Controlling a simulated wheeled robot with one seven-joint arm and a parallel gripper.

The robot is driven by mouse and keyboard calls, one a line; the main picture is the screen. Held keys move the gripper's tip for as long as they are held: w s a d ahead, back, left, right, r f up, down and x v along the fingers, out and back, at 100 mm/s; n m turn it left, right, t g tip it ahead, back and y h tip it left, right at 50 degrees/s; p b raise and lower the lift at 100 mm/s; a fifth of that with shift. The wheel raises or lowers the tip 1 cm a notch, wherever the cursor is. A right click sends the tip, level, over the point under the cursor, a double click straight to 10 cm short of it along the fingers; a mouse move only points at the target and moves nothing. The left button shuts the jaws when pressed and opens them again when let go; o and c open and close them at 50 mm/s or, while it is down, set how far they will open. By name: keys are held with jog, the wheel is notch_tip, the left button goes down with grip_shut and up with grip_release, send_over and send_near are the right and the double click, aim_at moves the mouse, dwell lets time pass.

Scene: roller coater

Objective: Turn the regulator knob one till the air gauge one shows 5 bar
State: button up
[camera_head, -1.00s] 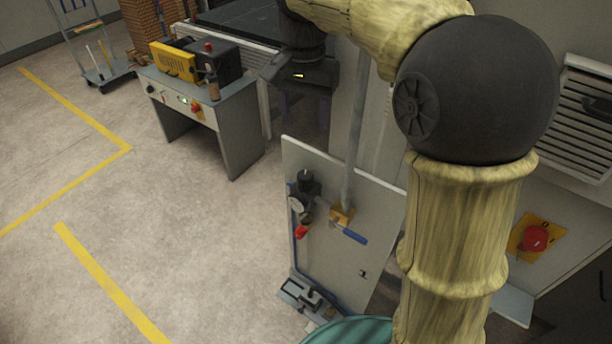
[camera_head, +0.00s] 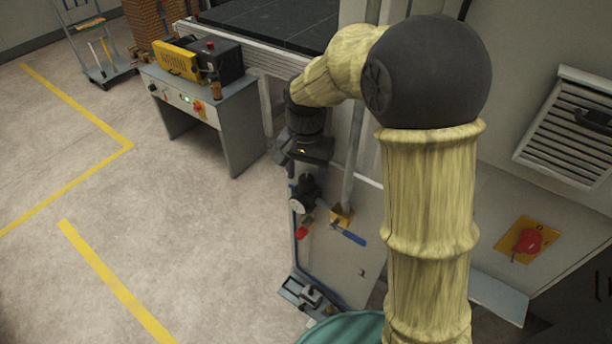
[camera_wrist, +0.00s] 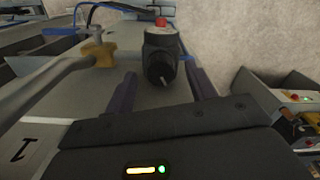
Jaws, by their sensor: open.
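The black regulator knob (camera_head: 306,183) is at the top left of the upright panel, above the small round pale air gauge (camera_head: 297,205). The gauge's needle is too small to read. My gripper (camera_head: 308,160) is directly above the knob and points down at it. In the wrist view the open fingers of my gripper (camera_wrist: 162,72) stand on either side of the black knob (camera_wrist: 159,68), with gaps visible on both sides. The gauge face cannot be made out in the wrist view.
A red handle (camera_head: 302,232) sits below the gauge. A blue-handled valve (camera_head: 350,236) on a brass fitting (camera_head: 341,215) and a vertical pipe (camera_head: 354,160) are just right. A workbench (camera_head: 235,112) stands to the left, with open floor in front.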

jog(key=shift+f, duration=1.35)
jog(key=c, duration=1)
jog(key=shift+o, duration=0.2)
jog(key=shift+m, duration=0.3)
jog(key=m, duration=0.5)
jog(key=shift+a+r, duration=0.1)
jog(key=m+p, duration=0.1)
jog(key=m, duration=0.4)
jog(key=shift+w, duration=0.1)
